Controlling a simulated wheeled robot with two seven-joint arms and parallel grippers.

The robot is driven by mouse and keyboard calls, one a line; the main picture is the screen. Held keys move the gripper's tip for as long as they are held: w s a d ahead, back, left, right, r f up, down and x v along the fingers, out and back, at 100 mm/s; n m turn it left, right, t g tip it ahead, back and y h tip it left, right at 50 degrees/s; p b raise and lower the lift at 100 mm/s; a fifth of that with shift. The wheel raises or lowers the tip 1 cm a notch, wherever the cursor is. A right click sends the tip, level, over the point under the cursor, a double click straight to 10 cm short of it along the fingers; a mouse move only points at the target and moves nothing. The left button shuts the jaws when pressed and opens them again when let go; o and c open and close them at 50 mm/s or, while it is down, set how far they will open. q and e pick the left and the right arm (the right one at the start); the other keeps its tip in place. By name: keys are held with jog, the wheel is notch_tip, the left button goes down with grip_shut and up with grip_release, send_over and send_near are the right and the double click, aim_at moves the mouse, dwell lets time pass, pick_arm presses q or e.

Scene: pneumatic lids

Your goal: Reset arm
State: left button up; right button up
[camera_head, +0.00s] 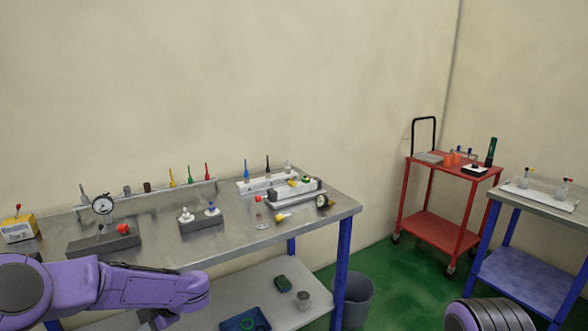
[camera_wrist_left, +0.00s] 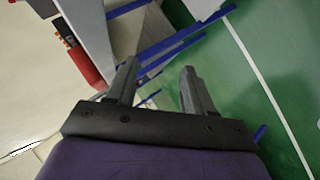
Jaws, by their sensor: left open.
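My purple left arm reaches in from the left of the head view, in front of the steel workbench (camera_head: 150,245). My left gripper shows in the left wrist view (camera_wrist_left: 160,78), with two grey fingers spread apart and nothing between them. It points toward the green floor and blue table frames. In the head view its fingers are mostly hidden behind the arm. My right gripper is not in view. A grey block with a dial gauge (camera_head: 103,205) and red knob, a grey block with small white and blue fittings (camera_head: 201,221), and a pale fixture (camera_head: 268,183) stand on the bench.
A yellow box (camera_head: 19,229) stands at the bench's left end. A blue tray (camera_head: 240,321) lies on the lower shelf. A grey bin (camera_head: 352,299) stands beside the bench. A red cart (camera_head: 452,170) and a second blue-legged table (camera_head: 535,205) stand right. Green floor lies between.

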pick_arm(q)
jog(key=s+d+f+m+t+h, duration=0.1)
jog(key=s+d+f+m+t, duration=0.15)
jog(key=s+f+m, duration=0.55)
jog(key=s+d+f+m+t+h, duration=0.2)
jog(key=s+f+m+t, duration=0.1)
jog(key=s+f+m, duration=0.5)
jog(key=s+d+f+m+g+h, duration=0.1)
jog(key=s+f+m+h, duration=0.1)
jog(key=s, duration=0.7)
jog(key=s+d+f+m+g+h, duration=0.2)
jog(key=s+f+m, duration=0.2)
jog(key=s, duration=0.6)
jog(key=shift+s+m+h, duration=0.25)
jog(key=shift+m+h, duration=0.05)
jog(key=shift+m, duration=0.1)
jog(key=shift+w, duration=0.1)
